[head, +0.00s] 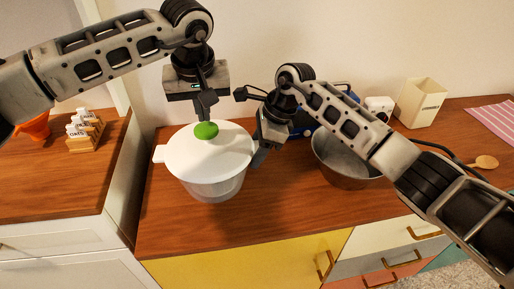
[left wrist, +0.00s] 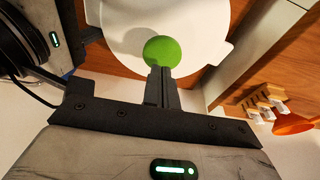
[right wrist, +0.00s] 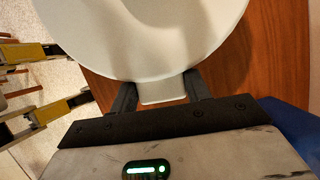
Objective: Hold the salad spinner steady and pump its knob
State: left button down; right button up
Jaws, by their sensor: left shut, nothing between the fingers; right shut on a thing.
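The salad spinner (head: 212,162) stands on the wooden counter, with a white lid, a clear bowl and side handles. Its green knob (head: 206,130) sits on top of the lid. My left gripper (head: 204,112) is shut and empty, pointing down just above or at the knob; in the left wrist view its fingertips (left wrist: 160,72) overlap the knob's edge, and I cannot tell if they touch. My right gripper (head: 260,153) is at the spinner's right side. In the right wrist view its fingers (right wrist: 162,92) are shut on the spinner's white side handle (right wrist: 163,93).
A metal bowl (head: 343,165) stands right of the spinner, partly behind my right arm. A blue object (head: 343,92), a cream container (head: 420,102) and a wooden spoon (head: 484,162) are further right. A spice rack (head: 86,130) and orange funnel (head: 37,127) are at left.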

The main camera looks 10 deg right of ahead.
jog(key=shift+r, duration=0.15)
pick_arm(q)
jog(key=shift+s+x, duration=0.15)
jog(key=shift+x, duration=0.55)
jog(key=shift+s+x, duration=0.2)
jog(key=shift+x, duration=0.5)
jog(key=shift+f, duration=0.1)
jog(key=shift+w+v, duration=0.2)
jog(key=shift+v, duration=0.55)
jog(key=shift+w+v, duration=0.15)
jog(key=shift+v, duration=0.55)
jog(key=shift+r, duration=0.2)
jog(key=w+v, duration=0.1)
jog(key=v, duration=0.5)
jog(key=shift+s+x, duration=0.15)
jog(key=shift+x, duration=0.85)
jog(key=shift+s+x, duration=0.2)
jog(key=shift+x, duration=0.8)
jog(key=shift+s+x, duration=0.15)
jog(key=shift+x, duration=0.9)
jog(key=shift+f, duration=0.15)
